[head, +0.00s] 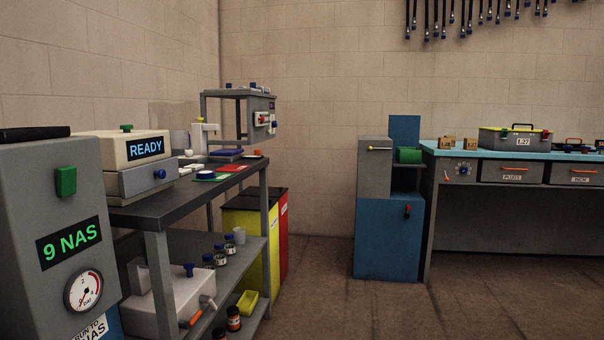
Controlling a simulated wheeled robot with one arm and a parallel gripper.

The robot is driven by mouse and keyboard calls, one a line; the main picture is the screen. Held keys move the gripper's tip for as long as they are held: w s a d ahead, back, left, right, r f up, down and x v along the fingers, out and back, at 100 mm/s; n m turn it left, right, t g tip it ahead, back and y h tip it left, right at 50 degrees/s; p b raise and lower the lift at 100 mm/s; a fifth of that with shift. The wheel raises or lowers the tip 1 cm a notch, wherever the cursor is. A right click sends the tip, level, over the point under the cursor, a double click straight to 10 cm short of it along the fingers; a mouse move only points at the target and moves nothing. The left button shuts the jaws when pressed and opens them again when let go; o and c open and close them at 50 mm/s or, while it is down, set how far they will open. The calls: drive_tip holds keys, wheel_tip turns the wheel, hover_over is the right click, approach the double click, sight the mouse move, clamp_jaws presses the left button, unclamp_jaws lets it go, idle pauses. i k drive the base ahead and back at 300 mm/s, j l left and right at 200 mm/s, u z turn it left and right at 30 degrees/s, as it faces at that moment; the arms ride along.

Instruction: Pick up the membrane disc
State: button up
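I cannot pick out the membrane disc with certainty. My gripper is not in view.
A grey unit reading 9 NAS (68,238) stands at the front left. A beige READY device (125,150) is on the bench. Yellow (240,222) and red bins stand beyond it. A blue-topped workbench (460,149) is at right. The middle floor (330,295) is clear.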

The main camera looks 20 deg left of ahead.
sight(205, 175)
drive_tip(key=i, duration=2.1)
drive_tip(key=i+u, duration=0.3)
drive_tip(key=i+l+u, duration=0.35)
drive_tip(key=i, duration=0.15)
drive_tip(key=i+l+u, duration=0.15)
drive_tip(key=i+u, duration=0.15)
drive_tip(key=i, duration=0.1)
